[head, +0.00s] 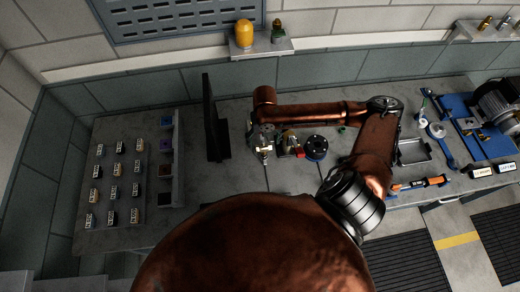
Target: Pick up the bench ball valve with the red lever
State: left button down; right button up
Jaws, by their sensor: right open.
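My right arm reaches in from the right over the grey bench. Its gripper (262,143) points down at the middle of the bench and looks small from here. It is open, beside or above a cluster of small metal fittings. A small brass fitting with a red part (299,152), which looks like the ball valve with the red lever, lies just right of the gripper. The forearm passes behind it in the picture. Whether the fingers touch any fitting is too small to tell. My left gripper is out of view.
A dark upright panel (213,120) stands left of the gripper. A round black flange (316,147) lies to the right. Rows of labelled small parts (115,170) fill the bench's left end. A metal tray (414,151) and a blue mat (490,143) lie at right.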

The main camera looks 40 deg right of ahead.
aim_at(264, 147)
jog(key=f, duration=0.3)
jog(key=f+p, duration=0.1)
jog(key=f, duration=0.3)
jog(key=shift+w+d, duration=0.15)
jog(key=shift+w, duration=0.05)
jog(key=shift+r, duration=0.1)
jog(key=c, duration=1.5)
